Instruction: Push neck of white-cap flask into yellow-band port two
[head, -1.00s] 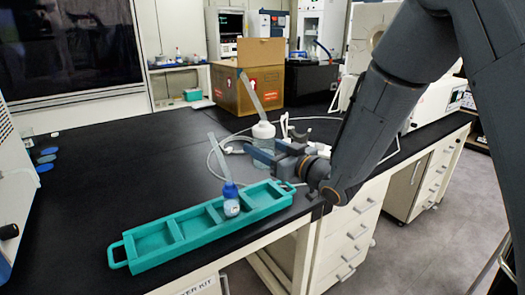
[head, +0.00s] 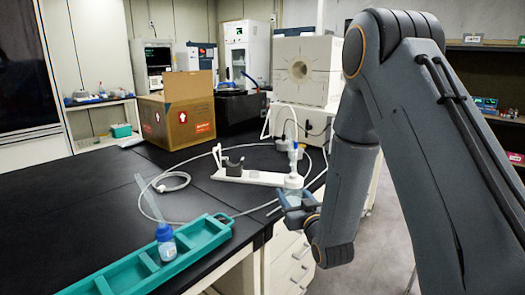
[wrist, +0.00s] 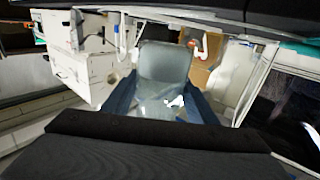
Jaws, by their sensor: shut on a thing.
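The flask is upright in the head view, held above the right edge of the black bench. In the wrist view the clear flask body (wrist: 163,68) fills the space between the two blue fingers (wrist: 160,103). The neck tip is hard to make out against the pale background. No yellow-band port can be told apart in either view.
A teal rack (head: 212,240) holds a blue-cap flask (head: 166,243) at the front left. A white stand with a grey clip (head: 231,167) and looped tubing lie on the bench. Behind are a cardboard box (head: 184,115) and a beige machine with a round opening (head: 302,68).

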